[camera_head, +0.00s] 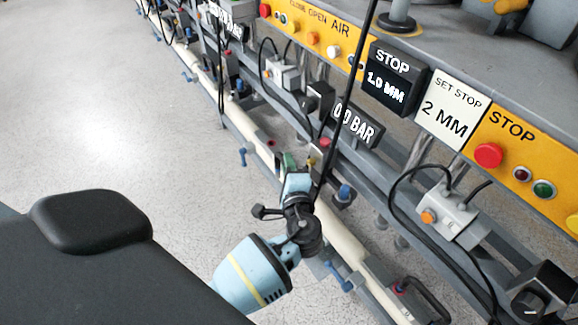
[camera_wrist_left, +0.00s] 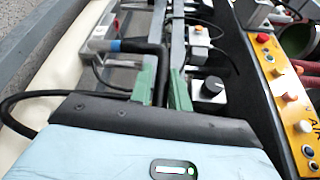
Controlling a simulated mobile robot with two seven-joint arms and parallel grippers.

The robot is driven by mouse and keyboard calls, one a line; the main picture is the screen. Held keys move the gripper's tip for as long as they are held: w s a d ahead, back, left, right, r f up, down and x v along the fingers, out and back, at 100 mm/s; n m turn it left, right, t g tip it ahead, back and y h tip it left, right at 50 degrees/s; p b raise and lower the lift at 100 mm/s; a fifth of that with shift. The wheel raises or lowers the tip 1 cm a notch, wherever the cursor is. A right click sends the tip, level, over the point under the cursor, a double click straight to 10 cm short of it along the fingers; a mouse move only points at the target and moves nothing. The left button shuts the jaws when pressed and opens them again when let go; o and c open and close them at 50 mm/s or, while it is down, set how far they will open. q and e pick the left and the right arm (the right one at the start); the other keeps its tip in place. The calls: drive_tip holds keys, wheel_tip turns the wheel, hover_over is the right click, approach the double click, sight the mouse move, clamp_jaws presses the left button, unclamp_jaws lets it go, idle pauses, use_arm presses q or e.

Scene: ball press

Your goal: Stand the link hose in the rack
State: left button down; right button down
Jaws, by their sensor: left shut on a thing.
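My left gripper (camera_head: 289,163) reaches down beside the machine's lower frame, its light-blue body and green fingers showing small. In the left wrist view its two green fingers (camera_wrist_left: 163,88) are shut on a black hose (camera_wrist_left: 159,62). The hose stands up between the fingers, bends to the left and has a blue end piece (camera_wrist_left: 115,45). I take it to be the link hose; its lower part is hidden by the gripper. I cannot tell which part is the rack. My right gripper is not in view.
A cream pipe (camera_head: 352,248) with blue handles runs low along the machine. Control panels (camera_head: 522,157) with STOP buttons and a "0.0 BAR" display (camera_head: 354,126) stand above. A grey box (camera_head: 447,214) with cables juts out at right. The pale floor (camera_head: 120,110) at left is clear.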

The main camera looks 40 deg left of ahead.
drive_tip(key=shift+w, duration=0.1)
